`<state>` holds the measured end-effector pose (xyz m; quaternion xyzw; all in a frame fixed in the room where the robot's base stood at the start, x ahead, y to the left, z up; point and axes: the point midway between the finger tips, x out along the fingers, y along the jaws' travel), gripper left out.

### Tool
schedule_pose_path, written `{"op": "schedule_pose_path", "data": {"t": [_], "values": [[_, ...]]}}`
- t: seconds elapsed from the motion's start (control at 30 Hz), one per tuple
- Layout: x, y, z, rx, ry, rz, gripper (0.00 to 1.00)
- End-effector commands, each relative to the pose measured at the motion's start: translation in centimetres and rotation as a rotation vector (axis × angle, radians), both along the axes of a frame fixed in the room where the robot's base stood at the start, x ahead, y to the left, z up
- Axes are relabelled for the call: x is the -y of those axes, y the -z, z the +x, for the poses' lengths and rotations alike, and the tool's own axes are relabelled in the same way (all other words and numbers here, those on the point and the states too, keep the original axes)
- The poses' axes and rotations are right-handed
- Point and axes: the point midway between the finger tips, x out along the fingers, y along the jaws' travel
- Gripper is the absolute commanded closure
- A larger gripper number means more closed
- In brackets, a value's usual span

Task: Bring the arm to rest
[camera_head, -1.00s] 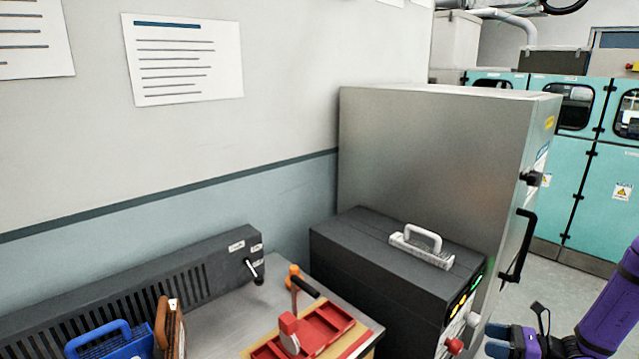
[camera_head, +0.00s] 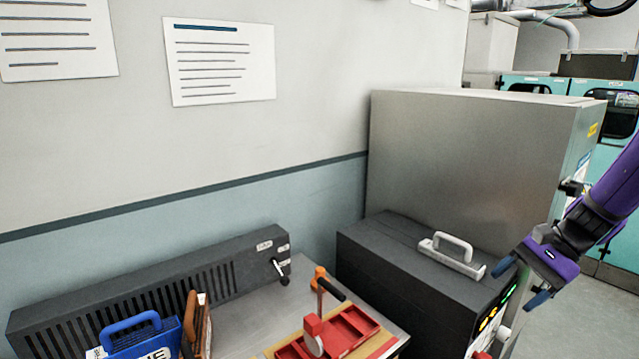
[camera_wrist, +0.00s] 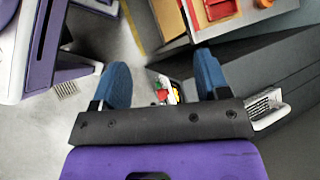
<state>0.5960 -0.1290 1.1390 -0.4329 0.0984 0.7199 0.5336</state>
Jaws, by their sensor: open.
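My gripper (camera_head: 522,283) is at the right of the head view, at the end of my purple arm. Its two blue fingers are apart with nothing between them. It hangs in the air in front of the black box (camera_head: 400,268) with the white handle (camera_head: 452,254). In the wrist view my gripper (camera_wrist: 160,88) shows its blue fingers spread wide. Between and beyond them lie the grey floor (camera_wrist: 70,125) and the box's front with small coloured parts (camera_wrist: 163,92).
A tall metal cabinet (camera_head: 460,160) stands behind the box. A bench (camera_head: 270,312) at lower left holds a red tray (camera_head: 350,328), an orange-tipped lever (camera_head: 319,280), a blue holder (camera_head: 135,335) and a slotted dark unit (camera_head: 150,290). Open floor (camera_head: 590,310) lies at the right.

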Motion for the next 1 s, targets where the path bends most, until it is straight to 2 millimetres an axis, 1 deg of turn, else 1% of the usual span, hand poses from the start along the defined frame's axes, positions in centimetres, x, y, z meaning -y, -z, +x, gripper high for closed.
{"op": "schedule_pose_path", "data": {"t": [0.03, 0.1, 0.4, 0.7, 1.0], "values": [[-0.7, -1.3, -0.6, 0.034, -0.044, -0.041, 0.31], [-1.4, -2.6, -1.3, 0.074, -0.101, -0.096, 0.31], [-3.9, -7.9, -5.2, 0.261, -0.333, -0.325, 0.31], [-5.5, -12.3, -9.5, 0.47, -0.538, -0.544, 0.31], [-6.1, -16.0, -14.0, 0.695, -0.709, -0.75, 0.31]]}}
